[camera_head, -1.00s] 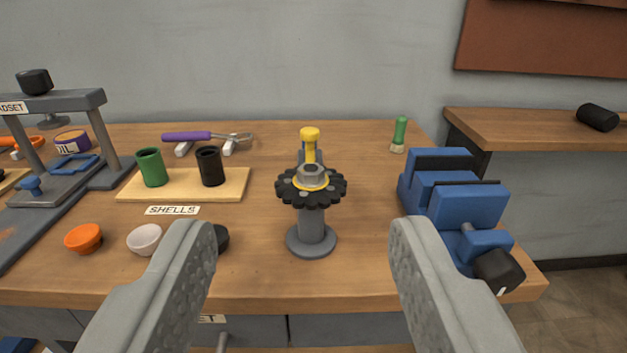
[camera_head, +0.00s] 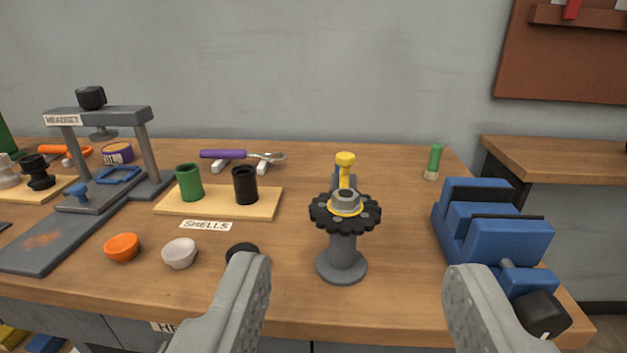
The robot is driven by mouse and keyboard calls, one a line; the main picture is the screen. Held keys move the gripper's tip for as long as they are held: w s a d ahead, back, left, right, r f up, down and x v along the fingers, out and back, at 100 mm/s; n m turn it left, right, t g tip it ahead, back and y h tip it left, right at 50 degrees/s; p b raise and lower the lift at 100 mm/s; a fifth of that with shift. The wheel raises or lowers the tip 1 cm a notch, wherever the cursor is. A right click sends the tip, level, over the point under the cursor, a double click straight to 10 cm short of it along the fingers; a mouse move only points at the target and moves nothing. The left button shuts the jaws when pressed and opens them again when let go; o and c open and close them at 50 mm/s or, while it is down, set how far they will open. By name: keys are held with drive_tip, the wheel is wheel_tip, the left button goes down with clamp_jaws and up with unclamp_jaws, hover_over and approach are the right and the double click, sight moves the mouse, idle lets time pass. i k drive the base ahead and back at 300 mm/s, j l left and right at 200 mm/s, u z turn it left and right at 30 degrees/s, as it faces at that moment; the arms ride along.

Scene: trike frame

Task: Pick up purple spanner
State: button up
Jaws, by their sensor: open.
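The purple spanner (camera_head: 224,154) lies across two small white rests (camera_head: 262,167) near the back of the workbench, left of centre. Its purple handle points left and its metal head points right. My gripper (camera_head: 357,280) is open and empty at the bottom of the view. Its two grey fingers are wide apart, in front of the bench's near part and well short of the spanner, which is farther back and to the left.
A board (camera_head: 220,209) with a green cup (camera_head: 189,182) and a black cup (camera_head: 245,185) stands before the spanner. A gear stand (camera_head: 343,250) is at centre, a blue vise (camera_head: 500,235) at right, a headset press (camera_head: 100,115) at left. Small bowls (camera_head: 122,247) line the front.

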sight(204, 154)
drive_tip(key=i+j+u, duration=0.25)
drive_tip(key=i+u, duration=0.15)
drive_tip(key=i+j+u, duration=0.1)
drive_tip(key=i+u, duration=0.25)
drive_tip(key=i, duration=0.25)
